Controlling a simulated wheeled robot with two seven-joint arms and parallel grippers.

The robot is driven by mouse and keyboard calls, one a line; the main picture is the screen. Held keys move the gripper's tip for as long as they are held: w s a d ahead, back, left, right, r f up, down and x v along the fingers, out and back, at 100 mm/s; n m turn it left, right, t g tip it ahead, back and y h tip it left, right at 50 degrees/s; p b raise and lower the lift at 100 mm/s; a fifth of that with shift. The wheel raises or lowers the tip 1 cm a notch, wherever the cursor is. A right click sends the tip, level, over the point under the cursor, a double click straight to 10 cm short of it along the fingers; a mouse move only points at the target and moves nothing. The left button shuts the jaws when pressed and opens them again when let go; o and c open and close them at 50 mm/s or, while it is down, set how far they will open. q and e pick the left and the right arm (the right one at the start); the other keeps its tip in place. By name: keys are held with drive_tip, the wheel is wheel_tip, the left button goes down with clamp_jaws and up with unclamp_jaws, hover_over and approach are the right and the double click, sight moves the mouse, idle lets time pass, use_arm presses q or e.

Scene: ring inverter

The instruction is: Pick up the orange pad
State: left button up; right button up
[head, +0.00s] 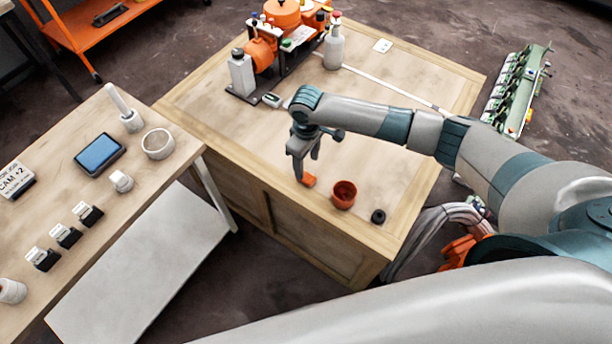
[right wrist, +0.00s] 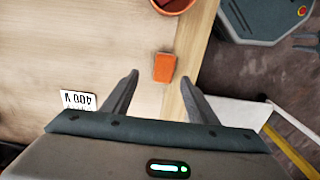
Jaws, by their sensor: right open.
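The orange pad (head: 309,181) is a small block lying on the wooden workbench top (head: 400,75), close to its front edge. In the right wrist view the pad (right wrist: 164,68) shows beyond and between the fingertips. My right gripper (head: 303,178) points down at the pad and partly hides it in the head view. In the right wrist view the same gripper (right wrist: 159,78) is open, with a finger on each side and nothing held. Whether the fingertips are level with the pad cannot be told. My left gripper is not in view.
A reddish-brown bowl (head: 344,193) stands just right of the pad, with a black ring (head: 378,216) farther right. An orange machine (head: 283,40) and bottles stand at the back. A side table (head: 80,200) with a blue-screened device (head: 99,154) is at left.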

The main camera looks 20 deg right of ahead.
sight(306, 176)
drive_tip(key=shift+f, duration=0.2)
drive_tip(key=shift+s+f+p, duration=0.2)
drive_tip(key=shift+f+p, duration=0.3)
drive_tip(key=f, duration=0.1)
drive_tip(key=f+p, duration=0.1)
drive_tip(key=f, duration=0.1)
drive_tip(key=shift+s+a, duration=0.15)
drive_tip(key=shift+a, duration=0.05)
drive_tip(key=shift+f, duration=0.6)
drive_tip(key=c, duration=1.1)
